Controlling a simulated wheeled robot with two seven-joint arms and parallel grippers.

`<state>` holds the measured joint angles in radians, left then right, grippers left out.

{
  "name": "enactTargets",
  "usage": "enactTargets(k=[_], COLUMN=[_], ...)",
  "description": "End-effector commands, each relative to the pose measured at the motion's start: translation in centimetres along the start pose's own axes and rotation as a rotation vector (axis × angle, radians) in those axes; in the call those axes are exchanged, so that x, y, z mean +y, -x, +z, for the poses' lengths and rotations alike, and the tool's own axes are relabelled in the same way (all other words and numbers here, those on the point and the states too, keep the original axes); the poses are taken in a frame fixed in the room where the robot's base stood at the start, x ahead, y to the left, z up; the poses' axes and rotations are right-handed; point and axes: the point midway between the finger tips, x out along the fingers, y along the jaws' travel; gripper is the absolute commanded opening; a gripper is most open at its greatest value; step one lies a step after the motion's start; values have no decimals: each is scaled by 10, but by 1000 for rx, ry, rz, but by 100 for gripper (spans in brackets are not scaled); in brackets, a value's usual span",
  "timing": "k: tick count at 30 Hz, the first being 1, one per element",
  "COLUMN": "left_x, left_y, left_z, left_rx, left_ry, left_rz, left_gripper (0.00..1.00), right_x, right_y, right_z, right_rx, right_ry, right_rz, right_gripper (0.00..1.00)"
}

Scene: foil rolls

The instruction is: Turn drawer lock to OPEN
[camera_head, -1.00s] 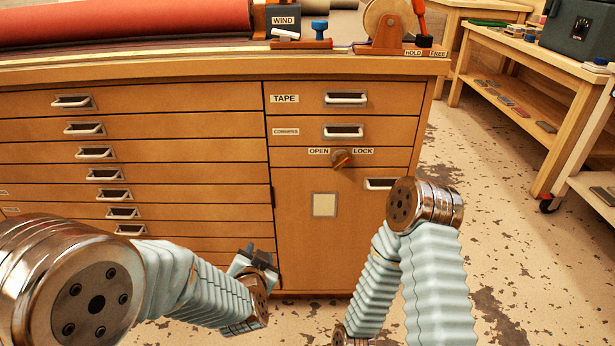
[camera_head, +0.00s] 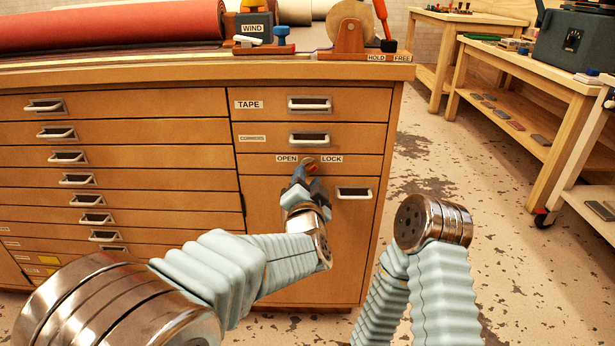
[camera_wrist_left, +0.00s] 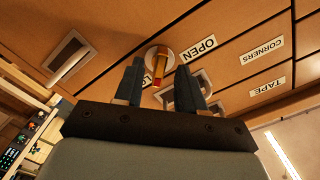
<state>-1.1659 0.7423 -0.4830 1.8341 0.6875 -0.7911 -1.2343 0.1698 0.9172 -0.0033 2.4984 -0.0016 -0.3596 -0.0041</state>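The drawer lock (camera_head: 309,161) is a round knob with a yellow and red handle between the OPEN label (camera_head: 287,159) and the LOCK label (camera_head: 329,159). My left gripper (camera_head: 303,178) is just below and in front of it, partly hiding it. In the left wrist view the lock (camera_wrist_left: 160,60) shows between my two dark fingertips, which stand apart on either side of its handle. The gripper is open; I cannot tell whether a finger touches the handle. The LOCK label is mostly hidden behind a finger there. My right gripper is out of view.
The wooden cabinet (camera_head: 205,210) has several drawers with protruding handles. A TAPE drawer (camera_head: 270,105) is above the lock and another handle (camera_head: 353,193) is below right. A red roll (camera_head: 110,35) lies on top.

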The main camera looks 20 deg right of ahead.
Motion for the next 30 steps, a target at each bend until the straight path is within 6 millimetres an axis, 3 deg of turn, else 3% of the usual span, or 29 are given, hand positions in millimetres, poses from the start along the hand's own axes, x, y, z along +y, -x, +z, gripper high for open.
enactTargets(k=[6,14,23,30], left_x=[0,0,0,1], left_y=[-20,-22,-22,-22], left_z=[0,0,0,0], left_rx=[0,0,0,0], left_ry=[1,1,1,6], left_rz=[0,1,1,1], left_gripper=[39,39,0,0], right_x=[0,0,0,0], right_y=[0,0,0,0], right_z=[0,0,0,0], right_rx=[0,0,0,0], right_ry=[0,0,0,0], right_rz=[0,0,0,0], right_gripper=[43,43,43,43])
